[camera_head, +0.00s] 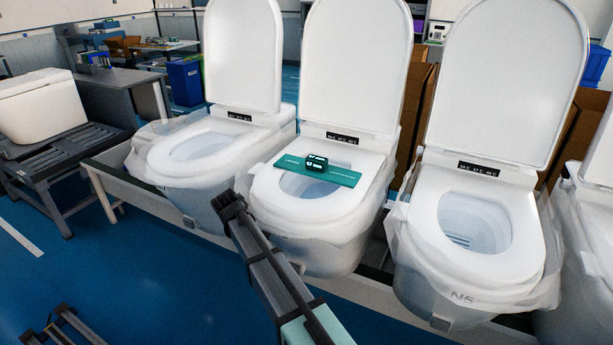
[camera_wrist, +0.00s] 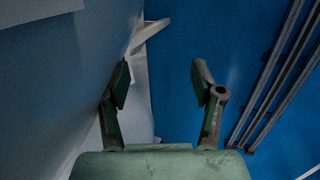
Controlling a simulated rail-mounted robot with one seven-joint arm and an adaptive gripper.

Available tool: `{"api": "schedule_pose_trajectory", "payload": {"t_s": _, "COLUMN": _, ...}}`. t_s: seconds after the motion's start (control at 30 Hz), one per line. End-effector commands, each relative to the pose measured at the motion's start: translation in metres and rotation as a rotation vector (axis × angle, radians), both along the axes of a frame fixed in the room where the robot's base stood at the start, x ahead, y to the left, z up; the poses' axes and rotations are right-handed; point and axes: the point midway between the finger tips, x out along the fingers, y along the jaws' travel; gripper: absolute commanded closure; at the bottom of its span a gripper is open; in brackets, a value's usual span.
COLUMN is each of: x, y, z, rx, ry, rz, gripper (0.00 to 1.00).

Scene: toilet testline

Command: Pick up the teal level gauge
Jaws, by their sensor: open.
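The teal level gauge (camera_head: 342,176) is a long flat teal bar lying across the seat of the middle toilet (camera_head: 303,208). A small dark block with light display patches (camera_head: 316,161) sits on the bar. My gripper (camera_head: 232,206) is in front of the middle toilet, to the left of and nearer than the gauge, and apart from it. In the wrist view my gripper (camera_wrist: 160,84) has its two fingers spread with nothing between them. The gauge does not show in the wrist view.
White toilets with raised lids stand to the left (camera_head: 200,147) and right (camera_head: 475,225), wrapped in clear plastic, on a long rail line (camera_head: 135,192). A grey slatted stand (camera_head: 60,152) with a white tank is at far left. The blue floor (camera_head: 110,265) in front is mostly clear.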

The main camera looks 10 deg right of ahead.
Motion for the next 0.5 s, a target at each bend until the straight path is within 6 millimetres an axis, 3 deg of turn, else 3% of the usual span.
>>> {"api": "schedule_pose_trajectory", "payload": {"t_s": 0.03, "x": 0.014, "y": 0.013, "z": 0.020, "rx": -0.003, "ry": -0.023, "rz": 0.024, "gripper": 0.33}}
{"api": "schedule_pose_trajectory", "payload": {"t_s": 0.2, "x": 0.039, "y": 0.041, "z": 0.084, "rx": -0.017, "ry": -0.077, "rz": 0.091, "gripper": 0.33}}
{"api": "schedule_pose_trajectory", "payload": {"t_s": 0.5, "x": 0.071, "y": 0.046, "z": 0.184, "rx": 0.013, "ry": -0.114, "rz": 0.146, "gripper": 0.33}}
